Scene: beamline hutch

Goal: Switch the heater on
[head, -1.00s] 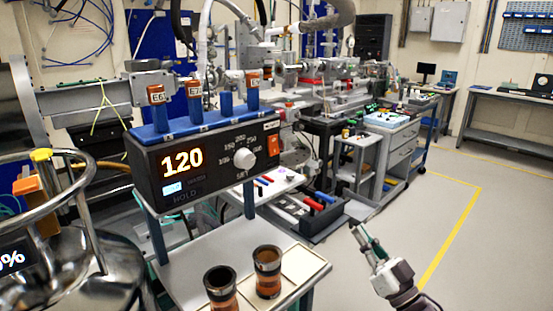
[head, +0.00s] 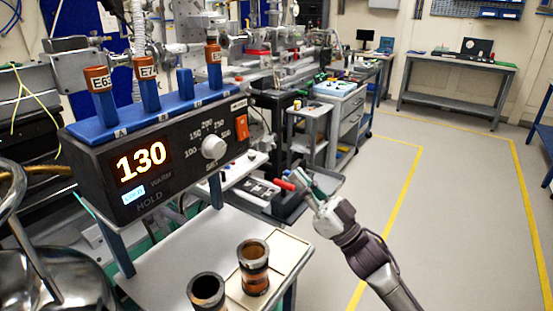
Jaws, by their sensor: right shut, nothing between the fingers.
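The heater (head: 160,165) is a black box with a blue rack on top, raised on posts at left. Its lit display (head: 143,162) reads 130, with a small blue lit field below it. A white knob (head: 213,147) with a number scale sits right of the display. An orange rocker switch (head: 241,127) is at the front panel's right end; which way it is tipped I cannot tell. My right gripper (head: 297,178) is shut and empty, in front of the heater and to the right of the switch, apart from it. My left gripper is not in view.
Orange-capped tubes (head: 147,83) stand in the rack. Two dark-topped copper-coloured cups (head: 253,267) stand below the heater, at least one on a cream tray (head: 286,252). A shiny metal vessel (head: 30,270) is at lower left. Open floor (head: 460,200) lies right.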

